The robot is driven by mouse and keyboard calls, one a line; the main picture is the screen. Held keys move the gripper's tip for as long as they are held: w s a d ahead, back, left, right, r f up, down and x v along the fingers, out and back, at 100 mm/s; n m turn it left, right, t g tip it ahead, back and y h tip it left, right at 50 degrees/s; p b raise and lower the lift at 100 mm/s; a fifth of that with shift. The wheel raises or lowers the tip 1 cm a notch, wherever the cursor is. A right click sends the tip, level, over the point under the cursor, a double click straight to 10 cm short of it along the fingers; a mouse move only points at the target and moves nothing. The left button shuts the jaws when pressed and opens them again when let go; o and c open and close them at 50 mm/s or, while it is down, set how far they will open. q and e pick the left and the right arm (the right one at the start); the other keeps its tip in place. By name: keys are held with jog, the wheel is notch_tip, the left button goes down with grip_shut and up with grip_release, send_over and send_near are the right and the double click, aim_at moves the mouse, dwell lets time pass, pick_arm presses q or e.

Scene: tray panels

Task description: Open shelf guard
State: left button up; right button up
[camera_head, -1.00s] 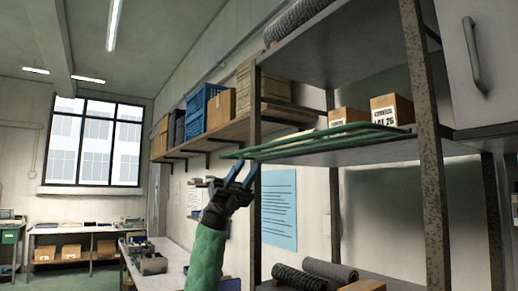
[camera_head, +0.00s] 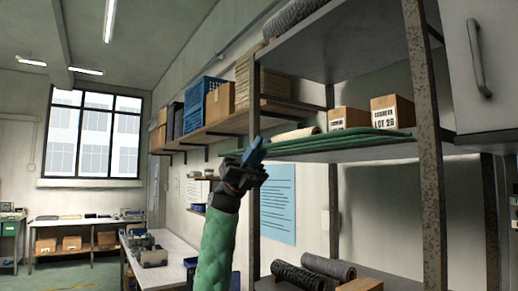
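The shelf guard (camera_head: 340,141) is a green bar frame along the front of the middle shelf, in the head view. Its bars look almost merged, lying nearly level with the shelf edge. Its left end reaches past the left front post, close to my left gripper (camera_head: 254,153). The gripper has blue fingers and is at the guard's left end, in front of the post. The fingers overlap in this view, so I cannot tell their opening or whether they touch the guard. My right gripper is out of view.
Two cardboard boxes (camera_head: 392,111) and a pale roll (camera_head: 297,133) sit on the guarded shelf. Rusty posts (camera_head: 431,180) frame the rack. Dark rolls (camera_head: 328,267) lie on a lower shelf. A wall shelf with a blue crate (camera_head: 203,103) is behind. A grey cabinet (camera_head: 483,60) hangs at right.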

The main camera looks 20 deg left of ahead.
pick_arm(q)
grip_shut()
jog(key=r+n+t+h, duration=0.1)
jog(key=n+t, duration=0.1)
jog(key=shift+r+n, duration=0.15)
jog(key=shift+n, duration=0.15)
jog(key=shift+r+n+t, duration=0.45)
jog(key=shift+n+t, duration=0.35)
jog(key=shift+t, duration=0.2)
jog(key=shift+r+n+t+h, duration=0.3)
jog(key=shift+n+t, duration=0.2)
jog(key=shift+n, duration=0.1)
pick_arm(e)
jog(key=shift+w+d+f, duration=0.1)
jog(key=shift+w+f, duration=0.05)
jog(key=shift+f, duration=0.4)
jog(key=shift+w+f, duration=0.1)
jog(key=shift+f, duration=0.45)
